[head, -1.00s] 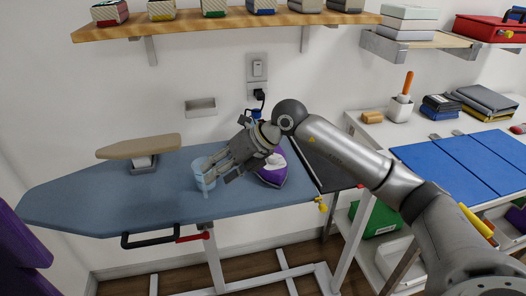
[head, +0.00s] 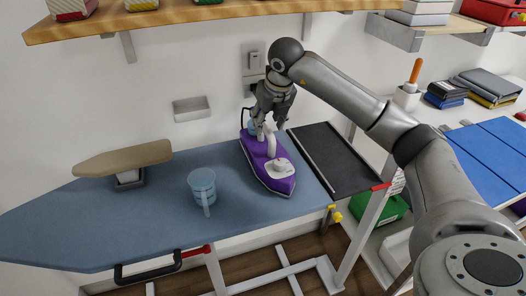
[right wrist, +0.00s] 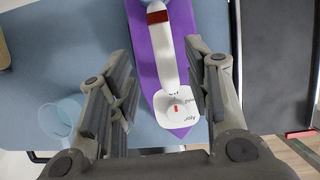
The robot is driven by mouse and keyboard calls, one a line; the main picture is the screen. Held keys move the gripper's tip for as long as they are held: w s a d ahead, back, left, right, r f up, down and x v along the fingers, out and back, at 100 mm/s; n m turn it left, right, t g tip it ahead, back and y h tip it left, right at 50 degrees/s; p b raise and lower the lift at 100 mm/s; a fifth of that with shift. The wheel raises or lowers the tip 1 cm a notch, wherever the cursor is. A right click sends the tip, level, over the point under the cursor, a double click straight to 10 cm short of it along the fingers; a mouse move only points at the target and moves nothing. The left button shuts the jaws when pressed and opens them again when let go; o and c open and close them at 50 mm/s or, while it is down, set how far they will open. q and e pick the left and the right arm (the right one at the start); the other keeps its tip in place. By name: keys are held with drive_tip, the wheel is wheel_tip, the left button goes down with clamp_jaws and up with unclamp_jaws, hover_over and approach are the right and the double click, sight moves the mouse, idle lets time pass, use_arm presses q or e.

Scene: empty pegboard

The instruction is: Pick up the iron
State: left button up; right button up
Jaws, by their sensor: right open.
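The purple and white iron (head: 267,163) lies on the blue ironing board (head: 120,215), near its right end. Its white handle (head: 270,140) points up. My right gripper (head: 268,122) is open just above the rear part of the iron, pointing down. In the right wrist view, the iron (right wrist: 158,60) lies between the two spread fingers of the right gripper (right wrist: 160,95), with the white handle running between them. I cannot see any contact. My left gripper is not in view.
A clear blue measuring cup (head: 202,186) stands on the board left of the iron. A small sleeve board (head: 122,158) is farther left. A black panel (head: 335,160) adjoins the board's right end. A wooden shelf (head: 220,17) hangs above.

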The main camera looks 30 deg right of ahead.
sight(266, 129)
drive_tip(key=x, duration=0.2)
drive_tip(key=shift+w+f, duration=0.1)
drive_tip(key=shift+f, duration=0.3)
drive_tip(key=shift+w+d+f, duration=0.1)
drive_tip(key=shift+w+f, duration=0.05)
drive_tip(key=shift+f, duration=0.2)
drive_tip(key=shift+w+d+f+p, duration=0.1)
drive_tip(key=shift+w+f+p, duration=0.2)
drive_tip(key=shift+f+p, duration=0.25)
drive_tip(key=x, duration=0.3)
drive_tip(key=shift+w+d+f+p, duration=0.15)
drive_tip(key=shift+d+f+p, duration=0.05)
drive_tip(key=shift+p, duration=0.2)
drive_tip(key=shift+w+d+f, duration=0.1)
drive_tip(key=shift+w+f, duration=0.05)
drive_tip(key=shift+f, duration=0.15)
drive_tip(key=shift+c, duration=1.5)
clamp_jaws()
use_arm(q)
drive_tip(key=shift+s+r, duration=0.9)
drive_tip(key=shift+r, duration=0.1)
